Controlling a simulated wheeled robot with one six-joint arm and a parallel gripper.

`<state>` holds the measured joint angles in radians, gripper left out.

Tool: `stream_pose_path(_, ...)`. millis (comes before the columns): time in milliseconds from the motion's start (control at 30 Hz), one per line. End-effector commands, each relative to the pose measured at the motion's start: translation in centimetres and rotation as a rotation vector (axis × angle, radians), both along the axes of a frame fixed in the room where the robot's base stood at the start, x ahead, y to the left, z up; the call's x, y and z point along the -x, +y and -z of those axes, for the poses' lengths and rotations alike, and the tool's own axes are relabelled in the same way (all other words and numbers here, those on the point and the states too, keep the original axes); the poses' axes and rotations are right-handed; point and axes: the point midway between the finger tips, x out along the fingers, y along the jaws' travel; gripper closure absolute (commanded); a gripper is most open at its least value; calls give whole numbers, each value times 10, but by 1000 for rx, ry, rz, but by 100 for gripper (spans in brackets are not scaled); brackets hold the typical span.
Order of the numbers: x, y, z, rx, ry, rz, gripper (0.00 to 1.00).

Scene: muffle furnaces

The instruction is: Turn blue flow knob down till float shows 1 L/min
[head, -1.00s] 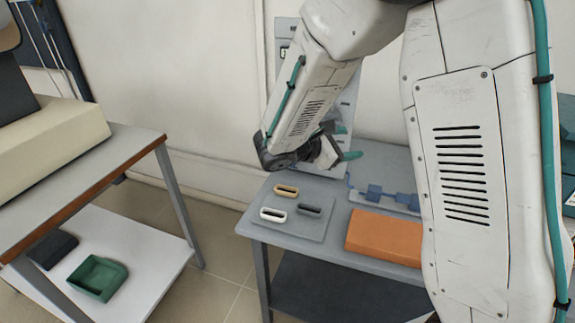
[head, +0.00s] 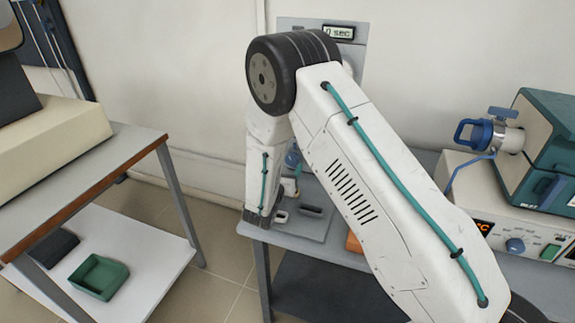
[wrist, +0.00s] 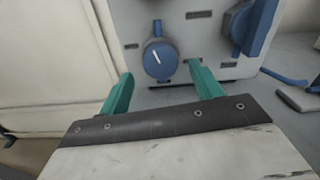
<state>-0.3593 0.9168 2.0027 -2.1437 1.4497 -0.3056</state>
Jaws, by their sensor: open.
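In the wrist view a round blue knob (wrist: 158,60) with a white pointer line sits low on a grey panel (wrist: 186,62). Its pointer tilts slightly left of straight up. I cannot read a label that names it as the flow knob. My gripper (wrist: 165,74) is open, with one teal finger to the left and one to the right, below the knob. Nothing is between the fingers. A larger blue handle (wrist: 252,24) is at the upper right. No float shows. In the head view my arm hides most of the panel, and a bit of blue (head: 293,156) shows beside it.
In the head view a display (head: 338,32) reading "0 sec" tops the wall panel. A grey table (head: 255,231) with a mat stands below. A teal furnace (head: 550,130) is at right, on a beige base with knobs. A second table (head: 130,150) stands at left.

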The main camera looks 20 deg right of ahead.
Motion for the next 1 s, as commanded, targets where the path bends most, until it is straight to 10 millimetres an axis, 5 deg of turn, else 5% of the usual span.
stream_pose_path(200,-19,-15,0,0,0,2,35)
stream_pose_path(500,-22,-17,0,-1,1,1,35)
stream_pose_path(700,-22,-16,0,-1,1,0,80)
stream_pose_path(767,-22,-3,0,-1,0,-4,80)
stream_pose_path(1000,-22,-11,0,-24,-16,-6,80)
